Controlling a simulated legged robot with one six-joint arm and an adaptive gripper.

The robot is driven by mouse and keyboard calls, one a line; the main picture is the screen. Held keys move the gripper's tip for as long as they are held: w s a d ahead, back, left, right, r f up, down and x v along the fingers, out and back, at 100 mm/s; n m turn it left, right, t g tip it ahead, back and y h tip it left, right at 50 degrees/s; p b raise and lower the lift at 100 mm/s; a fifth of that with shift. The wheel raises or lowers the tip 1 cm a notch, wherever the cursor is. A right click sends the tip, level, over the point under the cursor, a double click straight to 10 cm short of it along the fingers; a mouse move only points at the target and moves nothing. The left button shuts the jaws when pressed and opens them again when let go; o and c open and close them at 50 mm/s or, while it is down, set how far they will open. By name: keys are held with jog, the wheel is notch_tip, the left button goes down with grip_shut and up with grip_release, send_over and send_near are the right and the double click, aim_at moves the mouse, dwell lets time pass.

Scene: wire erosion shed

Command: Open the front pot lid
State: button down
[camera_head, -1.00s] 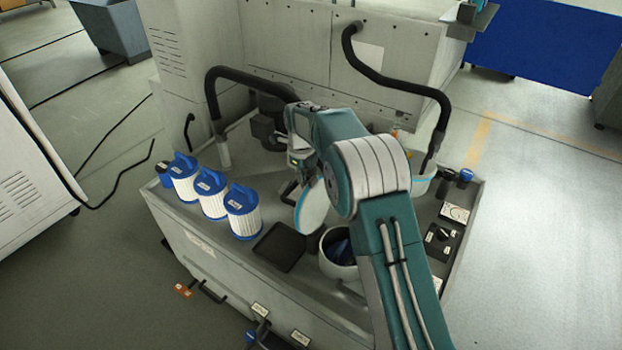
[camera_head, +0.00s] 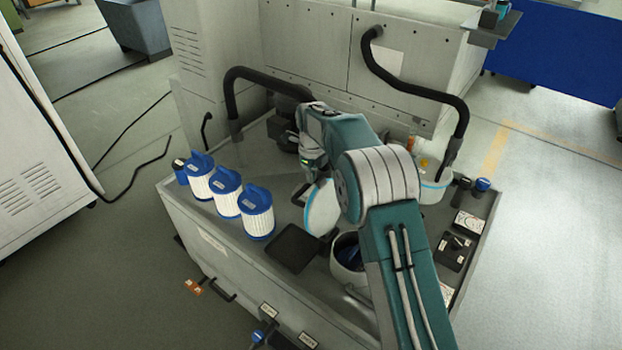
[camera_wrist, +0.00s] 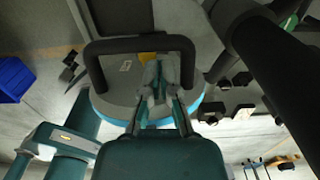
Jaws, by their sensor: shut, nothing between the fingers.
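The front pot (camera_head: 346,262) is a pale round pot in the tank top, partly hidden by my arm in the head view. Its mouth is uncovered, with dark blue contents inside. Its lid (camera_head: 322,208), a pale disc with a light-blue rim, stands tilted up steeply at the pot's far left side. In the wrist view the lid (camera_wrist: 115,103) lies behind my gripper (camera_wrist: 158,90), and its dark U-shaped handle (camera_wrist: 135,45) arches around the fingertips. My gripper is shut with nothing between the fingers. In the head view the fingers are mostly hidden behind the lid.
Several white filters with blue caps (camera_head: 227,195) stand on the left. A black tray (camera_head: 294,248) lies left of the pot. Another pot (camera_head: 434,188) stands at the back right. Black hoses (camera_head: 415,90) arch behind, and a control panel (camera_head: 455,250) is on the right.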

notch_tip(320, 180, up, 10)
jog(key=s+d+r+n+t, duration=0.3)
jog(key=s+d+r+n, duration=0.9)
jog(key=s+r, duration=0.45)
jog(key=s+d+f+n, duration=0.2)
jog(key=s+n, duration=0.2)
jog(key=s, duration=0.3)
jog(key=s+d+f+n+t, duration=0.1)
jog(key=s+n, duration=0.3)
jog(key=s, duration=0.4)
jog(key=s+d+f+n+t, duration=0.1)
jog(key=s+d+f+n, duration=0.2)
jog(key=s, duration=0.5)
jog(key=shift+s+d+f+n, duration=0.2)
jog(key=shift+d+n, duration=0.3)
jog(key=shift+n, duration=0.4)
